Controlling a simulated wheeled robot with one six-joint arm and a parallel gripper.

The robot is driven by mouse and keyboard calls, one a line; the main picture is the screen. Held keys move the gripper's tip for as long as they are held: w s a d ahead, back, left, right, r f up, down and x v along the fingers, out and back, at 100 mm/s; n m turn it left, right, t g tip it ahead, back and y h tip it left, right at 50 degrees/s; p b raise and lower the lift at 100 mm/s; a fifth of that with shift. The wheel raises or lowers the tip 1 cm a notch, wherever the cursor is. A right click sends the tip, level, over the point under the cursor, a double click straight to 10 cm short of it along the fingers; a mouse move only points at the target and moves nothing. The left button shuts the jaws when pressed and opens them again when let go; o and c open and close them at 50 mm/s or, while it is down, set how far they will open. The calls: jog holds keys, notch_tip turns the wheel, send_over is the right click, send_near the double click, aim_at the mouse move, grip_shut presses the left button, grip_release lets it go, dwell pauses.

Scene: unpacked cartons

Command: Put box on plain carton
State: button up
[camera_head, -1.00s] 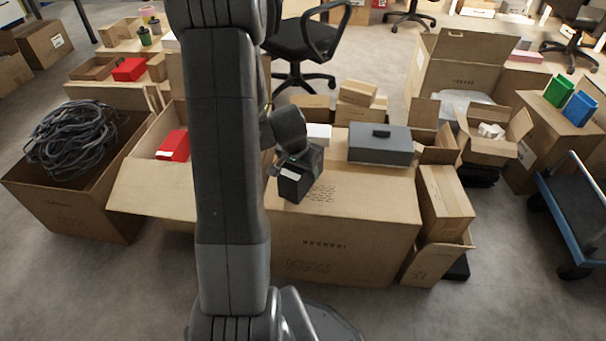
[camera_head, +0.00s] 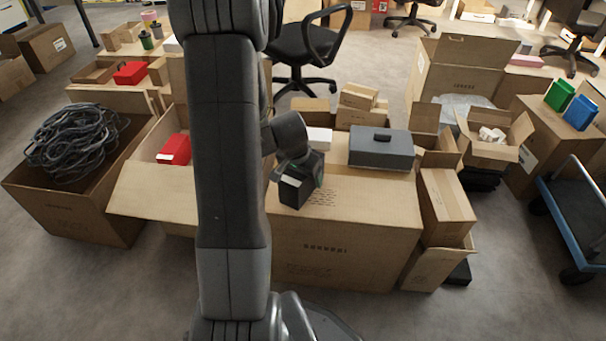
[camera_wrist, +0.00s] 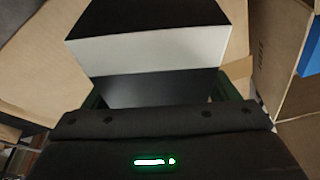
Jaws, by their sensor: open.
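A black box with a white band (camera_wrist: 150,52) fills the upper middle of the wrist view. The head view shows a dark block with a white strip (camera_head: 291,190) at the end of my arm. My gripper (camera_head: 302,172) is open above the large closed carton (camera_head: 345,235). In the wrist view, dark green finger edges show on both sides of the box's lower part. I cannot tell whether they touch it, or whether the box rests on the carton. The large carton has a plain brown top and small print; I cannot tell if it is the plain carton named.
A grey case (camera_head: 380,150) and a small white box (camera_head: 319,138) sit on the large carton's back part. An open carton with a red box (camera_head: 174,149) stands left, beside one with coiled cable (camera_head: 72,140). Tall narrow cartons (camera_head: 446,195) stand right.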

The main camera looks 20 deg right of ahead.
jog(key=p+v, duration=0.4)
jog(key=v, duration=0.8)
